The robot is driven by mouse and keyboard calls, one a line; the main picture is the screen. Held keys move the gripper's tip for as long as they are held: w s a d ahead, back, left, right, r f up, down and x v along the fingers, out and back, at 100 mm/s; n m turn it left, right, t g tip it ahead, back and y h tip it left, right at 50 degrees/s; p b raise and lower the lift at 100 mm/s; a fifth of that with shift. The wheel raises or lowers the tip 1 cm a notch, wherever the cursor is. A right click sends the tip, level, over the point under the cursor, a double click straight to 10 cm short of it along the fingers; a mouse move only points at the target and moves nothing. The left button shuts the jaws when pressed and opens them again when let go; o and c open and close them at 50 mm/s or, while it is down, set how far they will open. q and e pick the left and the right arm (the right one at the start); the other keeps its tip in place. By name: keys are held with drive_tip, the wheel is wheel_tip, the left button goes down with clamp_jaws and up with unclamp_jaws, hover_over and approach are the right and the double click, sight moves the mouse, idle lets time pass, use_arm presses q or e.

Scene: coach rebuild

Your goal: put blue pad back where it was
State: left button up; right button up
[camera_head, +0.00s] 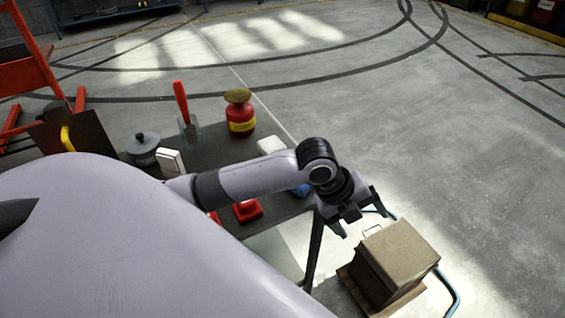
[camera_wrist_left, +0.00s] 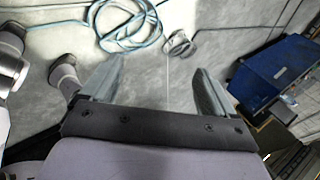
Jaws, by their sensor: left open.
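My left gripper (camera_head: 360,222) hangs past the right edge of the dark table, its fingers spread. In the left wrist view, the fingers (camera_wrist_left: 158,82) are apart with nothing between them, over the grey floor. A small blue patch, likely the blue pad (camera_head: 302,190), shows on the table just behind my left forearm, left of the gripper and apart from it. The arm hides most of it, so its shape is unclear. My right gripper is in neither view.
The table also holds red pads (camera_head: 247,211), a white block (camera_head: 271,145), a red-yellow canister (camera_head: 240,118), a red-handled scraper (camera_head: 184,110) and a grey pot (camera_head: 142,148). A tan box (camera_head: 398,252) stands right of the gripper. A blue hose (camera_wrist_left: 128,28) lies coiled on the floor.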

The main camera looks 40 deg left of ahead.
use_arm(q)
drive_tip(key=s+a+f+n+t+y, duration=0.1)
drive_tip(key=s+a+f+n+t, duration=0.2)
drive_tip(key=s+f+n, duration=0.4)
drive_tip(key=s+a+f+n+t+y, duration=0.1)
drive_tip(key=s+a+f+n+t, duration=0.2)
drive_tip(key=n, duration=1.3)
drive_tip(key=s+f, duration=0.3)
drive_tip(key=s, duration=0.3)
drive_tip(key=shift+s+a+f+n+y, duration=0.25)
drive_tip(key=shift+s+f+n+y, duration=0.05)
drive_tip(key=shift+f+y, duration=0.1)
drive_tip(key=shift+r+p, duration=1.15)
